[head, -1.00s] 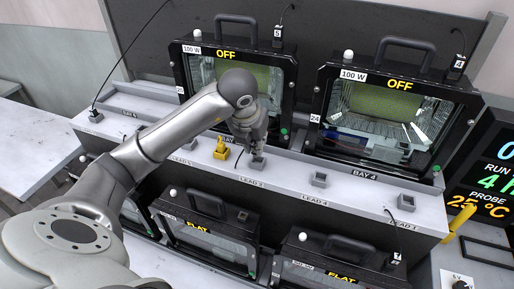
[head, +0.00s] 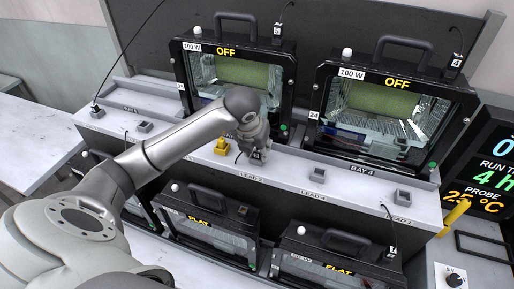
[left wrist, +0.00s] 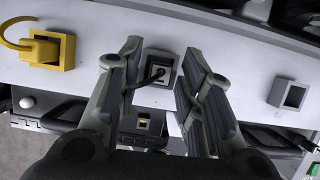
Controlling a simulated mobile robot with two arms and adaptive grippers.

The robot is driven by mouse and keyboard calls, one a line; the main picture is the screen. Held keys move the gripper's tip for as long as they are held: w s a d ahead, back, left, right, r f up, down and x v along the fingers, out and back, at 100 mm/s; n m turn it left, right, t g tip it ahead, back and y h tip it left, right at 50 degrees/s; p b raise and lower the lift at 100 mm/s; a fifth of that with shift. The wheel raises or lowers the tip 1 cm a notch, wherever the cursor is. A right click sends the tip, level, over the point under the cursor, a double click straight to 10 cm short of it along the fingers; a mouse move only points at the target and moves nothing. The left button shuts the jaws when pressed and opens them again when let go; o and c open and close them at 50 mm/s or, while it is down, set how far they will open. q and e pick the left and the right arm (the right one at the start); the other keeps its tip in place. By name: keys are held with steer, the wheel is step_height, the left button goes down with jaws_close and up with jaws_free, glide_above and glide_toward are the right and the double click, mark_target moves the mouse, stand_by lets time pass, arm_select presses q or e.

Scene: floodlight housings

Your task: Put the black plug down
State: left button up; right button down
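The black plug (left wrist: 157,73) sits in a grey square holder (left wrist: 165,62) on the white ledge, its dark cable curving off to the left in the left wrist view. My left gripper (left wrist: 161,52) is open, one finger on each side of the plug, with visible gaps between fingers and plug. In the head view my left gripper (head: 257,151) is down at the ledge near the LEAD 3 label and mostly hides the plug. My right gripper is not in view.
A yellow plug in a yellow holder (head: 221,146) stands just left of the gripper. An empty-looking grey holder (head: 317,175) is to the right. Floodlight housings marked OFF (head: 398,110) stand behind; others marked FLAT (head: 205,225) are below in front.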

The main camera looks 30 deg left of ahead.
arm_select(q)
steer(key=shift+r, duration=0.1)
steer(key=shift+r, duration=0.2)
steer(key=b+v, duration=0.1)
steer(key=v, duration=1)
steer(key=shift+s+r+b, duration=0.25)
steer(key=shift+r+b, duration=0.05)
steer(key=shift+b, duration=0.1)
steer(key=shift+d+f, duration=0.1)
